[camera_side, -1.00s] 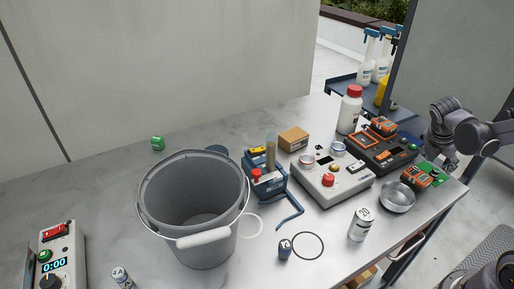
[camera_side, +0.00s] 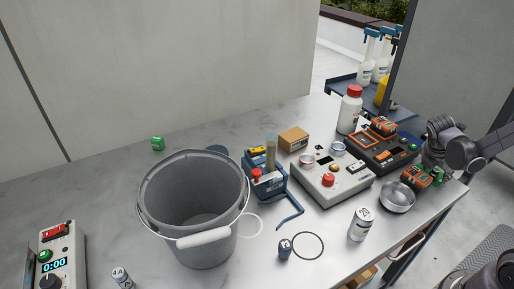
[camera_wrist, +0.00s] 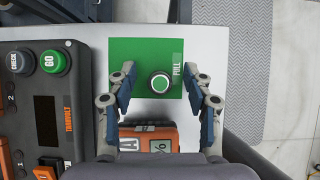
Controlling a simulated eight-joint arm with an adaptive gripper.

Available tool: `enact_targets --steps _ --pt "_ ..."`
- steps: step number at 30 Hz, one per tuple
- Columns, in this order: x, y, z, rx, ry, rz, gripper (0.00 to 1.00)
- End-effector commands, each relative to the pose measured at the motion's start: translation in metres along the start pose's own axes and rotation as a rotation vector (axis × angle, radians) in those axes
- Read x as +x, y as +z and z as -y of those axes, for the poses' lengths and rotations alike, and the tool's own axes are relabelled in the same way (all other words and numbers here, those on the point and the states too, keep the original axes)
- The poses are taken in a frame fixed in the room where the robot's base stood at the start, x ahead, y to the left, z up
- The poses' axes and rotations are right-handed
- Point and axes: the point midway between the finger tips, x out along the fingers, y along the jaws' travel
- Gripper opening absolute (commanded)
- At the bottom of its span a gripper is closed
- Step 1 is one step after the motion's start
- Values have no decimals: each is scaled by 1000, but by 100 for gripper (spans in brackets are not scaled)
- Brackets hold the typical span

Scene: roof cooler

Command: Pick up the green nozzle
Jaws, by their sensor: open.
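A small green piece (camera_side: 157,143), which looks like the green nozzle, lies on the table at the back left, behind the bucket. It is too small to make out in detail. My gripper (camera_side: 438,170) is at the far right end of the table, far from that piece. In the wrist view my gripper (camera_wrist: 168,82) is open, its fingers pointing at a green square pad (camera_wrist: 125,50) marked FULL. A round piece with a pale rim and green centre (camera_wrist: 159,83) sits on the pad between the fingertips; I see no contact. I cannot tell what it is.
An orange battery (camera_wrist: 150,137) lies close below the fingers. The dark charger (camera_side: 385,145), grey control box (camera_side: 335,180), metal bowl (camera_side: 398,197) and white can (camera_side: 360,225) crowd the right side. A large grey bucket (camera_side: 205,250) stands mid-table.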

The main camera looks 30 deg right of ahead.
Motion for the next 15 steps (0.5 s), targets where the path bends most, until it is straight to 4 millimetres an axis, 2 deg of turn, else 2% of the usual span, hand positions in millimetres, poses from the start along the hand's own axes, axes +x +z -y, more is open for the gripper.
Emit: enact_targets --steps 3,8,15 --pt "0 0 0 0 0 0 48" --pt "0 0 0 0 0 0 2" --pt "0 0 0 0 -1 0 0"
